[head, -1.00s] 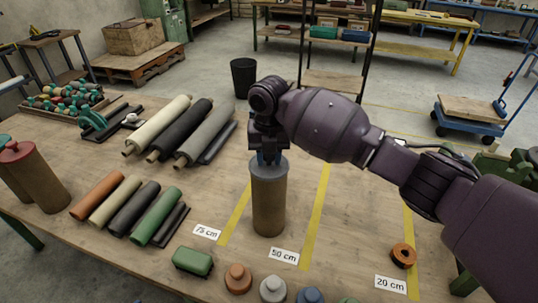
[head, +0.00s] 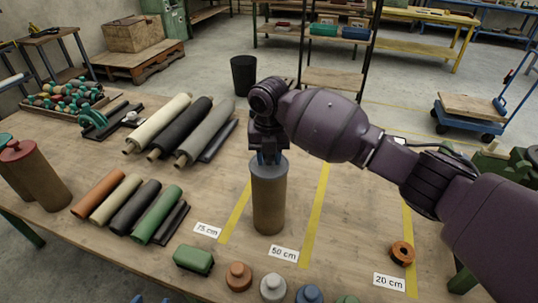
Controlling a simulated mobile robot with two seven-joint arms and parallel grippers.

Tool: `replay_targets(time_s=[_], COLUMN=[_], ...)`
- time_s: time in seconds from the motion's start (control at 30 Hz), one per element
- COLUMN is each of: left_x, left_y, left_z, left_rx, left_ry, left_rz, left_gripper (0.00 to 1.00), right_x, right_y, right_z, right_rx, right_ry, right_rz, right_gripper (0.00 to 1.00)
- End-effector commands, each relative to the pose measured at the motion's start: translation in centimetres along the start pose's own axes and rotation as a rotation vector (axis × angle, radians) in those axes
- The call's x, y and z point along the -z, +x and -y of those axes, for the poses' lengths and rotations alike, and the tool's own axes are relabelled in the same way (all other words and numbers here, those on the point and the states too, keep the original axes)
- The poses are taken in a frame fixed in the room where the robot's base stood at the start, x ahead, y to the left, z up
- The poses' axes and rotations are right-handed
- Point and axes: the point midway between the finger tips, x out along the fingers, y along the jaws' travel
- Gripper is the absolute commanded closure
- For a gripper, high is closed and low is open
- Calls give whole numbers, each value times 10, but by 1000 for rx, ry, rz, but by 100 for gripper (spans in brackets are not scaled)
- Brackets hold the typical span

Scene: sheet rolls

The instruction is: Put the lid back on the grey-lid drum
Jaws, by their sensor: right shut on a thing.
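The grey-lid drum (head: 269,210) is a brown cylinder standing upright on the table between two yellow lines. The grey lid (head: 279,168) is at the drum's top and looks level. I see no clear gap between lid and drum. My right gripper (head: 268,159) points down from above and is shut on the lid's top, where its fingers hide the middle of the lid. My left gripper is not clearly in view; only small blue bits show at the bottom edge.
Several sheet rolls (head: 131,207) lie left of the drum. A red-lid drum (head: 38,178) stands at the far left. Several knobbed pieces (head: 272,289) and a green block (head: 193,260) are at the front. A brown ring (head: 402,253) lies at right. Table around the drum is clear.

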Motion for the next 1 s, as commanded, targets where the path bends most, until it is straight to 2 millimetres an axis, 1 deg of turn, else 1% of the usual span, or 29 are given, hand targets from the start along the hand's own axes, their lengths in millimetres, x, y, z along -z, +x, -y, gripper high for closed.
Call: replay_targets(time_s=[0.43,0.9,0.93,1.0], left_x=[6,3,3,3], left_y=[-5,-7,-7,-7], left_z=[1,1,1,1], left_rx=[0,1,1,1], left_ry=[0,-1,-1,-1], left_rz=[3,10,10,9], left_gripper=[42,42,42,42], right_x=[0,0,0,0], right_y=[0,1,1,1], right_z=[0,0,0,0], right_rx=[0,0,0,0], right_ry=[0,0,0,0], right_rz=[-1,0,0,0], right_gripper=[90,90,63,52])
